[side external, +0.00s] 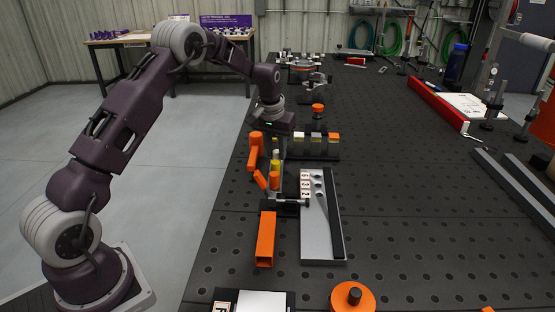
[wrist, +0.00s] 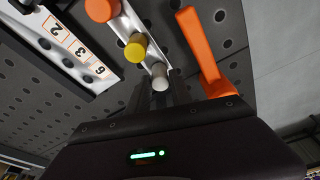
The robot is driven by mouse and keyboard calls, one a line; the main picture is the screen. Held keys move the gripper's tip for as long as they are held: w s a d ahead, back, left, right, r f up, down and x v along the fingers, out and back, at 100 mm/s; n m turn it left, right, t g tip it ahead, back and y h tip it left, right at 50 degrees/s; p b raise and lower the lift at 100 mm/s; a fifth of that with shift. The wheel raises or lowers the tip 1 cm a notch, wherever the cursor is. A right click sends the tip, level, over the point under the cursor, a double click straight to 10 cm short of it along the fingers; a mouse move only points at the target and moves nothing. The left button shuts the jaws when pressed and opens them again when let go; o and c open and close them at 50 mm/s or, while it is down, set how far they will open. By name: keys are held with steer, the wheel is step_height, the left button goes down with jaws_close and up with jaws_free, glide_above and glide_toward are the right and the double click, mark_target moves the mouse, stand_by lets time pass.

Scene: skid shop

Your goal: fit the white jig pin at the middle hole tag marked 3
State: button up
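The white jig pin (wrist: 160,78) stands at the end of a row with a yellow pin (wrist: 136,48) and an orange pin (wrist: 102,8) on a pale rail. The jig plate (side external: 322,240) lies right of this row in the side view, with holes beside tags 6, 3 and 2. The tag marked 3 (wrist: 80,51) is the middle tag, and its hole looks empty. My gripper (side external: 275,147) points down over the row's far end. Its dark fingers (wrist: 163,93) appear apart near the white pin; their contact with it is unclear.
An orange bar (wrist: 203,50) lies close beside the pin row. An orange block (side external: 266,239) sits in front. Several colour-topped blocks (side external: 316,145) stand behind, and an orange disc (side external: 352,298) is at the front.

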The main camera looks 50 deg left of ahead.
mark_target(276, 152)
jaws_close()
steer(key=shift+r, duration=3)
steer(key=w+d+f+m, duration=0.1)
steer(key=d+m, duration=0.3)
steer(key=d, duration=1.1)
steer(key=shift+w+f+h, duration=0.3)
steer(key=shift+f+h, duration=0.1)
steer(key=shift+f, duration=0.2)
